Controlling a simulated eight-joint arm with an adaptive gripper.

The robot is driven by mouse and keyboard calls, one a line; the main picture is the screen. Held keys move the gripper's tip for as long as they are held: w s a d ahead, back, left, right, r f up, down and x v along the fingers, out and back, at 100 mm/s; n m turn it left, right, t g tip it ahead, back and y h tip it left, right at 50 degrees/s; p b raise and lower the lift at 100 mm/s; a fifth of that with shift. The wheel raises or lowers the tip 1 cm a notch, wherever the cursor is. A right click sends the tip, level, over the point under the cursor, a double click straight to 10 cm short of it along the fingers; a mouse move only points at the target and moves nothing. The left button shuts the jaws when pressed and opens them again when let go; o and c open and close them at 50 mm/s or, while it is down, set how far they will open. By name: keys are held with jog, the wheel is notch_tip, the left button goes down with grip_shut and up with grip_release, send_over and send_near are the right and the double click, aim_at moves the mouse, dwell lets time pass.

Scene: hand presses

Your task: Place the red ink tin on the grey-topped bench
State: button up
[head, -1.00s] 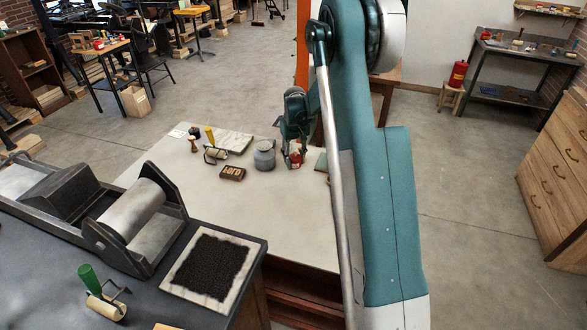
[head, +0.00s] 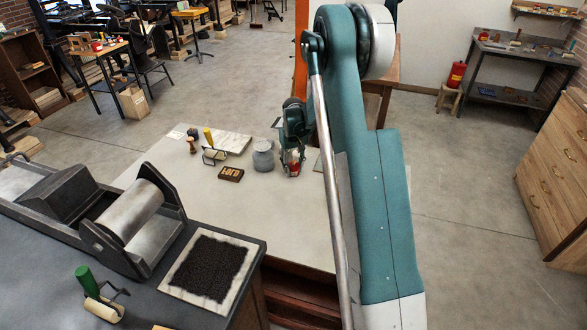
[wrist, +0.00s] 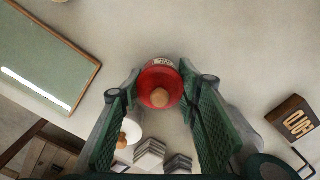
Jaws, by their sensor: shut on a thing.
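The red ink tin (wrist: 151,78), with a round wooden knob and a pale label, sits between the two green fingers of my gripper (wrist: 159,84) in the wrist view. My gripper is shut on it. In the head view my gripper (head: 291,160) is over the far part of the pale grey tabletop (head: 270,215), with a bit of the red tin (head: 292,169) showing low between the fingers. I cannot tell whether the tin touches the tabletop. A dark grey-topped bench (head: 135,310) is at the front left.
A grey jar (head: 263,156) stands just left of my gripper. A lettered block (head: 231,174), a green-handled roller (head: 92,290), an inked slab (head: 209,268) and a roller press (head: 130,220) are to the left. A green framed board (wrist: 45,55) lies beside the tin. The near tabletop is clear.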

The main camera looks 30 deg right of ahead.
jog(key=shift+f, duration=0.1)
jog(key=o, duration=1)
notch_tip(320, 180, up, 12)
jog(key=shift+r+p, duration=0.15)
jog(key=shift+p, duration=0.45)
dwell(0.4)
